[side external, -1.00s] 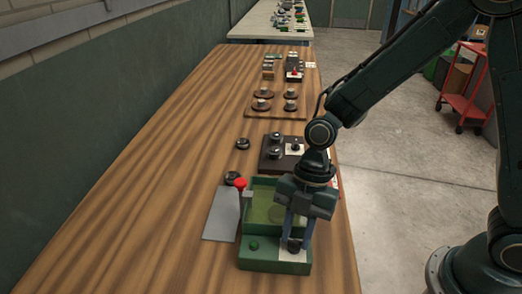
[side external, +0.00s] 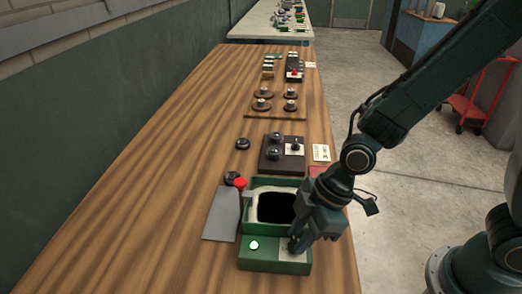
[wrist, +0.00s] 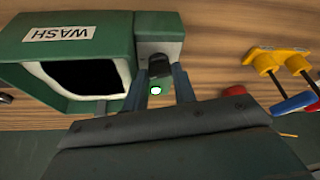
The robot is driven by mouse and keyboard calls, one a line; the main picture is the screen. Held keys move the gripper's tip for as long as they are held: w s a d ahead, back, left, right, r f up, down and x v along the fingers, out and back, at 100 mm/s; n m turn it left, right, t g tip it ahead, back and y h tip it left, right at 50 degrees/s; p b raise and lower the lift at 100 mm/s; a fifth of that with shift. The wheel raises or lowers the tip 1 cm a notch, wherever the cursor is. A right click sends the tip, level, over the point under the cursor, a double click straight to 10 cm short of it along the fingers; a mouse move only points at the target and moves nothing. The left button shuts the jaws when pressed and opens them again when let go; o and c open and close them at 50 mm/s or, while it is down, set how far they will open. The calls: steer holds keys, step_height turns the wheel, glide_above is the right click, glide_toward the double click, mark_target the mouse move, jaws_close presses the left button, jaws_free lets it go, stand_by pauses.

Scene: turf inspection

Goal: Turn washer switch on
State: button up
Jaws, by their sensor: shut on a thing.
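The washer (side external: 262,264) is a green box at the near end of the wooden table. Its WASH label (wrist: 60,33) shows in the wrist view. Its opening (side external: 275,207) is black inside with a white rim. A lamp (side external: 254,245) on its front panel glows greenish white, and the glow also shows in the wrist view (wrist: 156,90). My gripper (side external: 296,243) is at the panel's right side, tilted, with its fingers around the dark switch knob (wrist: 160,66). In the side view the fingers mostly hide the knob.
A red button (side external: 240,183) and a grey plate (side external: 220,215) are left of the washer. A dark panel with knobs (side external: 270,165) lies behind it. Yellow brackets with red and blue handles (wrist: 285,65) show in the wrist view. The table's left side is clear.

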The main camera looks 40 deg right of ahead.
steer(key=shift+s+m+t+h, duration=0.15)
steer(key=shift+m+t+h, duration=0.25)
steer(key=shift+m, duration=1.2)
steer(key=o, duration=1)
steer(key=shift+r+t, duration=0.15)
steer(key=shift+t, duration=0.15)
steer(key=shift+v, duration=0.85)
steer(key=v, duration=0.6)
